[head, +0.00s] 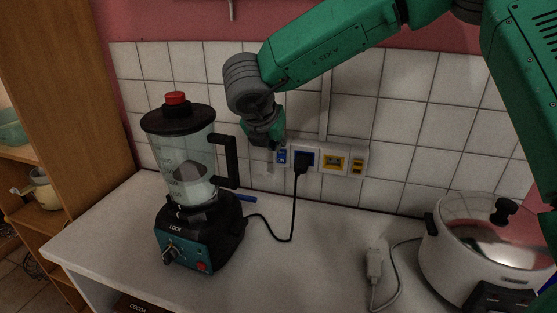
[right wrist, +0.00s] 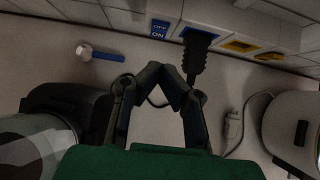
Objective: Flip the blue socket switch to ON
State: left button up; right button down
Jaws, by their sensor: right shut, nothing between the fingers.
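The blue socket switch (head: 282,157) is at the left end of the white socket panel on the tiled wall. In the right wrist view the blue switch (right wrist: 159,28) shows OFF and ON labels; I cannot tell which side is pressed. A black plug (head: 303,161) sits in the blue socket just right of it. My right gripper (head: 273,146) is shut and empty, close to the switch at its upper left. In the right wrist view its fingertips (right wrist: 165,70) meet below the switch in the picture, apart from it; contact is not visible. My left gripper is not in view.
A blender (head: 190,205) stands left of the switch, its handle near my right gripper. A yellow socket (head: 333,162) and yellow switch (head: 358,166) are further right. A white cooker (head: 470,240) and loose white plug (head: 375,263) are on the counter. A blue-handled item (right wrist: 100,54) lies behind the blender.

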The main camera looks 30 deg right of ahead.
aim_at(280, 161)
jog(key=x, duration=0.9)
jog(key=shift+w+f, duration=0.2)
jog(key=shift+f, duration=0.1)
jog(key=shift+a+r+p, duration=0.55)
jog(key=shift+r+p, duration=0.1)
jog(key=shift+r, duration=0.4)
